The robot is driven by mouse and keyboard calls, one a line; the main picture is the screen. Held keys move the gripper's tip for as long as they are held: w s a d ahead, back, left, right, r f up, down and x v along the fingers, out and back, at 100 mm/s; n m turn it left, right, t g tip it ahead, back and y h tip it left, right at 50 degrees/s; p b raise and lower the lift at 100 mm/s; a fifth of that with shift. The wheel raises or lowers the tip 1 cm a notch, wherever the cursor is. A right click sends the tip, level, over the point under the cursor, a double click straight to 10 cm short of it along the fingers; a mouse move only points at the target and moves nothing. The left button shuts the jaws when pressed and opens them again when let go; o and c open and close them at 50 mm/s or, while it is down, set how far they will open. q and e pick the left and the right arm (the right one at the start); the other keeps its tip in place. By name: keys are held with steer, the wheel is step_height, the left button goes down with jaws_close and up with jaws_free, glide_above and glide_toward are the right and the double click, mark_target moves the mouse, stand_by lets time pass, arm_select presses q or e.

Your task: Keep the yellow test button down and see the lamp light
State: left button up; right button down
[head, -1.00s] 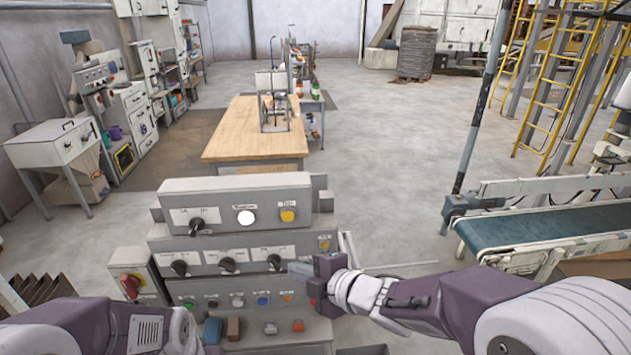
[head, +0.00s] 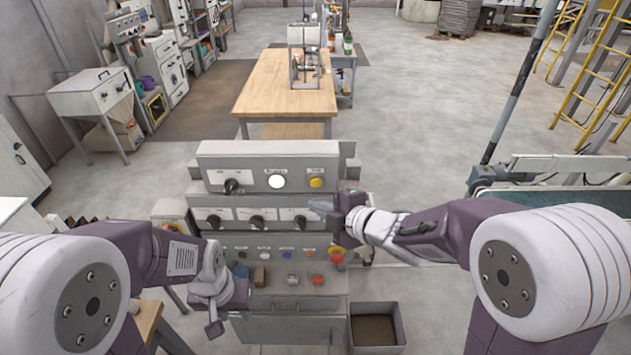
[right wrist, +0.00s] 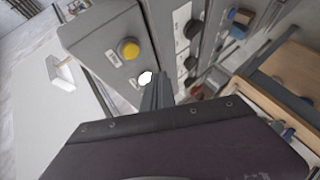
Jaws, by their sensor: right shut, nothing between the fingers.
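The yellow test button (head: 316,182) is on the right of the top grey panel (head: 215,160). The round white lamp (head: 277,181) is left of it and looks bright white; I cannot tell whether it is lit. My right gripper (head: 322,207) is shut and empty, just below the button in the head view. In the right wrist view its fingers (right wrist: 156,90) point towards the panel, their tips beside the lamp (right wrist: 146,77). The button (right wrist: 129,49) stands clear of them, untouched. My left gripper (head: 232,318) hangs low at the panel's left; its jaw opening is unclear.
Lower rows hold black knobs (head: 256,221) and small coloured buttons; a red mushroom button (head: 336,255) sits under my right wrist. A grey bin (head: 377,327) stands at the lower right. A wooden table (head: 285,85) is behind the panel, a conveyor (head: 560,198) right.

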mark_target(311, 186)
steer(key=w+p, duration=0.1)
steer(key=w, duration=0.3)
steer(key=shift+w, duration=0.3)
steer(key=shift+w, duration=0.1)
stand_by(1.7)
steer(key=shift+w+f, duration=0.1)
steer(key=shift+w, duration=0.25)
steer(key=shift+w, duration=0.45)
stand_by(1.8)
steer(key=shift+s, duration=0.1)
stand_by(0.5)
steer(key=shift+s, duration=0.8)
